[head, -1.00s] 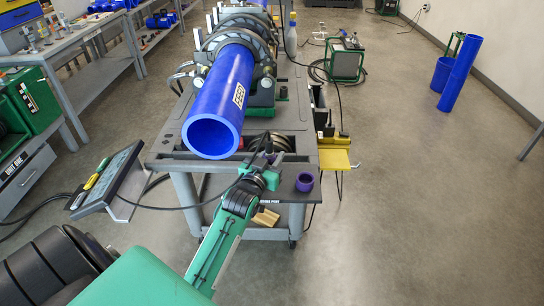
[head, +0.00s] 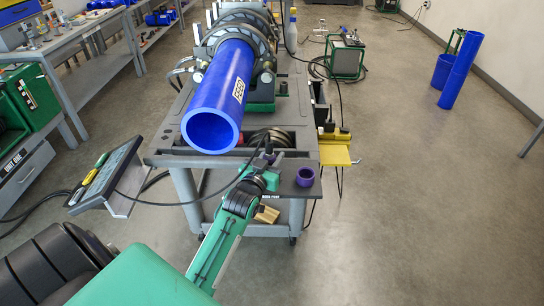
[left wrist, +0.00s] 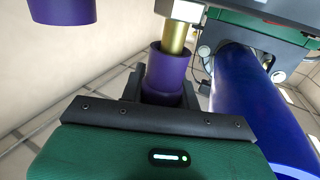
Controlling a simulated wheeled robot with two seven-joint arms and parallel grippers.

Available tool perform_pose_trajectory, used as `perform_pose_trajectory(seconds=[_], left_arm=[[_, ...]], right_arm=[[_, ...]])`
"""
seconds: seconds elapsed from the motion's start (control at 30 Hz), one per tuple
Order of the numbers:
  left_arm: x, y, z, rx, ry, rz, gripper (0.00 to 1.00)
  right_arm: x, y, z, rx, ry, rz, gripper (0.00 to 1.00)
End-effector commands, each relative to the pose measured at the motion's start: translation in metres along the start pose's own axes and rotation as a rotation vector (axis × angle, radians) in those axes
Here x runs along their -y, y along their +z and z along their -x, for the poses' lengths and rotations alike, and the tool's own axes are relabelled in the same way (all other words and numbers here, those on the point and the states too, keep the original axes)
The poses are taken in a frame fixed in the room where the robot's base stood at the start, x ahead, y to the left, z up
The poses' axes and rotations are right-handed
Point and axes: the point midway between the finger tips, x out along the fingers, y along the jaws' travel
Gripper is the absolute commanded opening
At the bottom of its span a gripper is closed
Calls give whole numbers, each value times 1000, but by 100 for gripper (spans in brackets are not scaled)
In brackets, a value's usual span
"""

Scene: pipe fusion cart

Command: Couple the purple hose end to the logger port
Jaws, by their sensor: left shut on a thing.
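My left gripper (head: 267,162) is at the near end of the cart, over its front edge. In the left wrist view its dark jaws (left wrist: 160,97) are shut on the purple hose end (left wrist: 167,75). A brass-coloured stem (left wrist: 177,38) stands out of the far mouth of the hose end. A purple collar (head: 305,176) sits on the front right corner of the cart, right of the gripper and apart from it. A purple cylinder (left wrist: 62,10) also shows at the upper left of the wrist view. A label ending in "PORT" (head: 270,197) is on the cart's front edge. My right gripper is not in view.
The big blue pipe (head: 215,100) lies clamped on the cart (head: 165,145), its open end just left of the gripper. A tilted screen panel (head: 105,178) with a black cable is at the left. A yellow shelf (head: 335,157) juts out at the right.

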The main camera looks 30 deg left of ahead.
Motion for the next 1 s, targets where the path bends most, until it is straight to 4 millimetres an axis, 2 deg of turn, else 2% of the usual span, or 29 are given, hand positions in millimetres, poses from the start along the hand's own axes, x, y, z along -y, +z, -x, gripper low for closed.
perform_pose_trajectory(seconds=[0.5, 0.73, 0.77, 0.8, 0.87, 1.0], left_arm=[[0, 14, 0, 1, 0, 0, 7], [0, 20, 0, 0, 0, 0, 7], [0, 19, 0, 0, 0, 0, 36], [0, 18, 0, 0, 0, 0, 44], [0, 18, 0, 0, 0, 0, 55], [0, 18, 0, 0, 0, 0, 57]], right_arm=[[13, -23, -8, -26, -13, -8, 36], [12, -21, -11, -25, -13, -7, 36], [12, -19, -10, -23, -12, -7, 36], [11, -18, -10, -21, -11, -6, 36], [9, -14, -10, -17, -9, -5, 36], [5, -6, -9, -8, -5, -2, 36]])
